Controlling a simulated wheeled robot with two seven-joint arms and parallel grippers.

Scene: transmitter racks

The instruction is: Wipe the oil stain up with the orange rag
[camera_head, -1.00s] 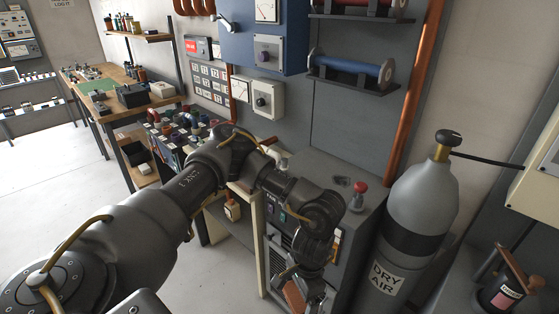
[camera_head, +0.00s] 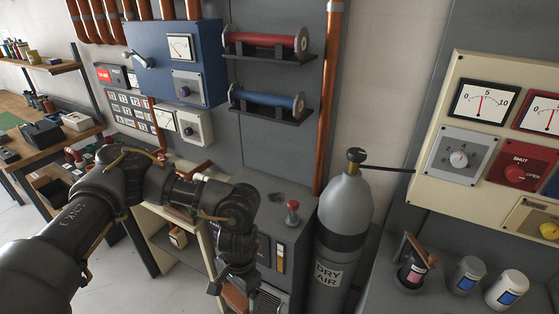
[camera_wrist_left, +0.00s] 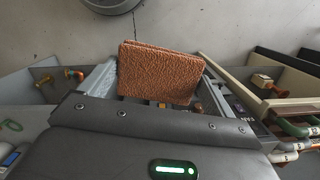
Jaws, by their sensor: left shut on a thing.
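The orange rag (camera_wrist_left: 160,75) is a folded, textured square held in my left gripper (camera_head: 232,288). The rag also shows low in the head view (camera_head: 236,298), partly hidden by the gripper. The left gripper is shut on it and hangs pointing down in front of the grey cabinet (camera_head: 290,238), below the level of its top. A small dark patch (camera_head: 275,197), which looks like the oil stain, lies on the cabinet top left of a red knob. The rag is apart from this patch. My right gripper is not in view.
The red knob (camera_head: 292,208) stands up from the cabinet top. A grey dry-air cylinder (camera_head: 342,215) stands close on the right. Shelves with a red coil (camera_head: 262,42) and a blue coil (camera_head: 268,100) are on the wall panel behind. Jars (camera_head: 505,288) stand at lower right.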

